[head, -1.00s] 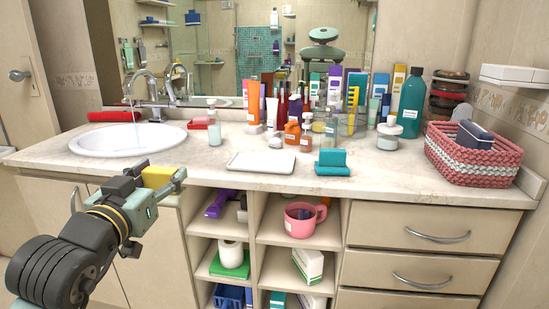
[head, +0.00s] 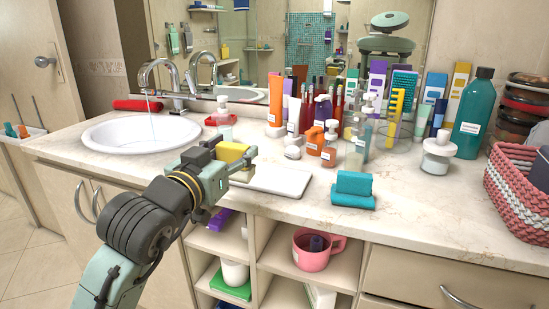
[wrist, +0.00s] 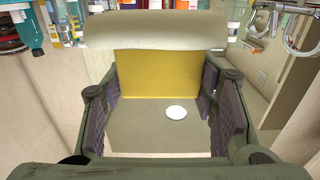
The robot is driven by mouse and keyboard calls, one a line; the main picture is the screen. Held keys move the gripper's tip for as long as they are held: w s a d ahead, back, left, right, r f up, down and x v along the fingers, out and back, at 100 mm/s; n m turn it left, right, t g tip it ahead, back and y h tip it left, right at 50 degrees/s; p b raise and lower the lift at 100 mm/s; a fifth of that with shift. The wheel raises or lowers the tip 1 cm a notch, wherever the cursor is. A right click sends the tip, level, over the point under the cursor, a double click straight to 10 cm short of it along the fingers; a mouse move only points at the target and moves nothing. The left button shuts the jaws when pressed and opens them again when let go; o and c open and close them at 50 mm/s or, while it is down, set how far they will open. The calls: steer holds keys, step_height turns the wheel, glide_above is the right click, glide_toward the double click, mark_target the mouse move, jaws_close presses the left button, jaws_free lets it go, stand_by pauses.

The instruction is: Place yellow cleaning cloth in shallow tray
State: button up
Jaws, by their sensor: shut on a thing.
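The yellow cleaning cloth (head: 233,151) is in my gripper (head: 226,168), which is shut on it. The wrist view shows the cloth (wrist: 156,78) as a flat yellow block between the fingers. The shallow tray (head: 278,181) is white and flat, lying near the counter's front edge. It looks empty, but my gripper hides its left end. In the head view the gripper is at the tray's left, over or just before the counter edge; its height is hard to tell.
The sink (head: 140,134) with running water is to the left. A teal holder (head: 353,187) stands right of the tray. Several bottles, including an orange pump bottle (head: 330,145), stand behind it. Open shelves with a pink mug (head: 314,251) are below the counter.

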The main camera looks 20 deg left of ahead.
steer(key=w+d+f+p, duration=0.1)
steer(key=w, duration=0.3)
steer(key=w+f+p, duration=0.1)
steer(key=w+p, duration=0.1)
steer(key=w, duration=0.2)
steer(key=w+d+f+p, duration=0.1)
steer(key=w+f+p, duration=0.1)
steer(key=w, duration=0.3)
steer(key=shift+d+f, duration=0.1)
steer(key=shift+d, duration=0.2)
steer(key=shift+w+f, duration=0.1)
steer(key=shift+f, duration=0.2)
steer(key=shift+f+b, duration=0.45)
steer(key=shift+b, duration=0.15)
steer(key=shift+f, duration=0.15)
steer(key=o, duration=1.2)
